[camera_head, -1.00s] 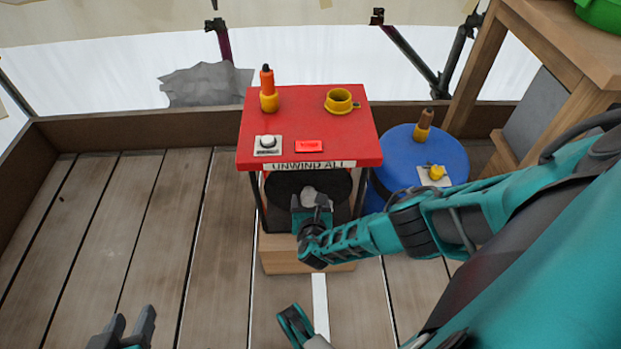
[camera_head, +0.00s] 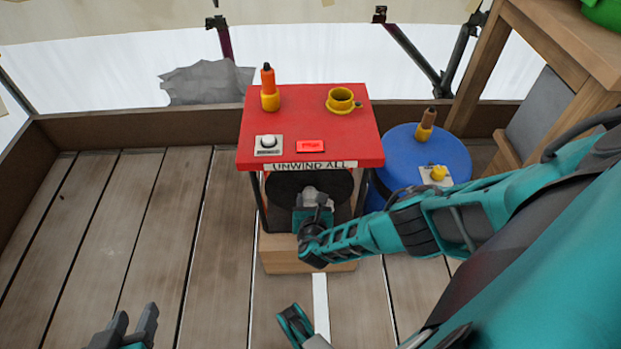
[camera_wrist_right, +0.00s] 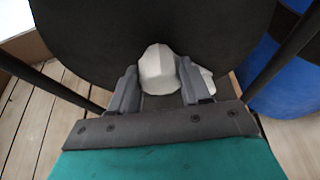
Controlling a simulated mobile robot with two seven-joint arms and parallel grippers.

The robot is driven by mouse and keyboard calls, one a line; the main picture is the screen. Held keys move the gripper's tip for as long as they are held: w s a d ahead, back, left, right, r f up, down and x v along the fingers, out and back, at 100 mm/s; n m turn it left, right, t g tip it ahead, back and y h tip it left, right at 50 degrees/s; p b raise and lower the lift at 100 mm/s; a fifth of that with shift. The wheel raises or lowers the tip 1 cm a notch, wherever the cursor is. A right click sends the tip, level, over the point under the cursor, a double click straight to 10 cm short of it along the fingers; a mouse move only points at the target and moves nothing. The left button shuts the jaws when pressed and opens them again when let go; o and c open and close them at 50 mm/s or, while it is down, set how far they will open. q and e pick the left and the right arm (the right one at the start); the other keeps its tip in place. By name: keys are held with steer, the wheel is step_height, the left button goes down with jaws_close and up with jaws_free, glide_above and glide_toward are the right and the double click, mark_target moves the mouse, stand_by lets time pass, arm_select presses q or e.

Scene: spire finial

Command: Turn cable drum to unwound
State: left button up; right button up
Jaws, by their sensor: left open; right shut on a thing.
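A pale grip (camera_wrist_right: 157,70) sticks out from the drum's face. My right gripper (camera_head: 313,200) is at the drum's front, shut on this pale grip; its fingers stand on either side of it in the right wrist view (camera_wrist_right: 160,90). My left gripper (camera_head: 134,325) is open and empty, low at the left over the planks.
The red top (camera_head: 340,135) carries an orange-handled tool, a yellow ring (camera_head: 340,100), a white knob (camera_head: 268,142) and a lit red button (camera_head: 310,146). A blue drum (camera_head: 405,160) stands close on the right. Plank floor at left is clear.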

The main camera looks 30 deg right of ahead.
jaws_close()
steer(key=shift+d, duration=0.1)
steer(key=shift+m+t+y, duration=0.4)
steer(key=shift+m+y, duration=0.2)
steer(key=shift+m, duration=0.5)
steer(key=shift+d+m+t+y, duration=0.15)
steer(key=shift+m+t+y, duration=0.5)
steer(key=shift+m, duration=0.65)
steer(key=o, duration=0.9)
jaws_free()
